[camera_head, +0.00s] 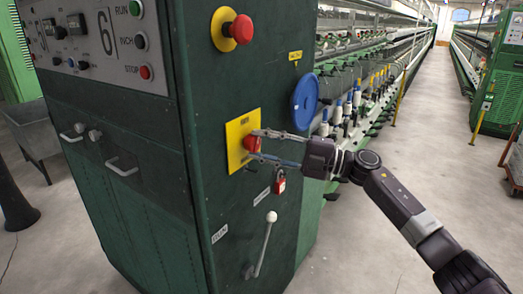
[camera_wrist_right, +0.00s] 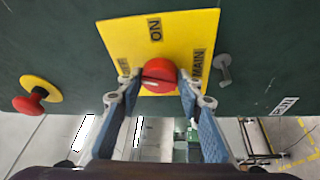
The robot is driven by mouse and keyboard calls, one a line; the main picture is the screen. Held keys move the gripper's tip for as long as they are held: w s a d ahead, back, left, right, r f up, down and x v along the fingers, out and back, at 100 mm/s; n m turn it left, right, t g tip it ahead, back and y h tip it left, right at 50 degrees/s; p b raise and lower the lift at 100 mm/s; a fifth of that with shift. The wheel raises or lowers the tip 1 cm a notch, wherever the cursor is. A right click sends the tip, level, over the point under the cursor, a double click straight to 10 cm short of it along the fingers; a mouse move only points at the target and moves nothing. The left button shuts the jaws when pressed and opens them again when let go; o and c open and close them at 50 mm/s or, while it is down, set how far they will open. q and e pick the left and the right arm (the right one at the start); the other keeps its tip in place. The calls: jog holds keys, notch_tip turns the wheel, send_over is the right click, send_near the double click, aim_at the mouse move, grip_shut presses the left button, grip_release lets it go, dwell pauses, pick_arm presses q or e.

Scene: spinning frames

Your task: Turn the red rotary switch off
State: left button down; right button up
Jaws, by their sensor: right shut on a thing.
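The red rotary switch (camera_head: 249,144) sits on a yellow plate (camera_head: 236,131) on the side of the green machine cabinet. In the right wrist view the red knob (camera_wrist_right: 159,72) is near the middle of its yellow plate (camera_wrist_right: 180,35). The plate carries the words ON and MAIN; a third label at the left is partly hidden by a finger. My right gripper (camera_head: 262,147) reaches in from the right and is shut on the knob, with one fingertip on each side (camera_wrist_right: 160,84). The exact turn of the knob is hard to read. My left gripper is not in view.
A red mushroom button (camera_head: 241,29) sits above the switch. A red padlock (camera_head: 280,185) hangs below the gripper, and a white-knobbed lever (camera_head: 265,240) stands lower. A blue disc (camera_head: 305,100) is near my right gripper. The aisle floor (camera_head: 430,150) at right is clear.

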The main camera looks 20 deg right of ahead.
jog(key=n+g+h, duration=0.1)
jog(key=n, duration=0.2)
jog(key=shift+n, duration=0.5)
jog(key=o, duration=1.1)
jog(key=shift+r, duration=0.1)
jog(key=v, duration=1.2)
